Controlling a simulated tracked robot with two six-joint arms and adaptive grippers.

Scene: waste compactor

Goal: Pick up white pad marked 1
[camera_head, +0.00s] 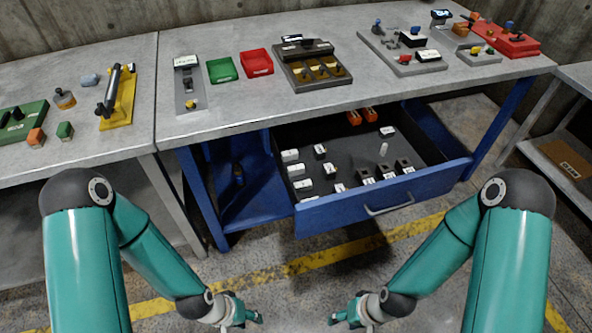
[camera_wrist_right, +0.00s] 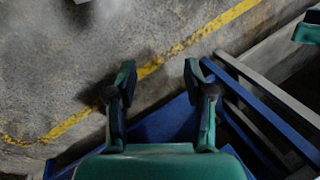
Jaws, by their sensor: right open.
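Several small white pads or white-topped blocks lie in the open blue drawer (camera_head: 407,197), in a column at its left side: an upper one (camera_head: 290,155), a middle one (camera_head: 296,170) and a lower one (camera_head: 304,185). Their markings are too small to read, so I cannot tell which is marked 1. My left gripper (camera_head: 250,316) is low in front of the drawer, apart from it; its finger gap is unclear. My right gripper (camera_head: 343,317) is also low in front of the drawer. In the right wrist view (camera_wrist_right: 157,80) its fingers are apart with nothing between them.
Dark blocks with white labels (camera_head: 366,175), a small white cylinder (camera_head: 384,149) and orange pieces (camera_head: 369,114) are also in the drawer. The grey workbench (camera_head: 225,123) above carries a green tray (camera_head: 220,70), a red tray (camera_head: 256,63) and fixtures. The floor before the drawer is clear.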

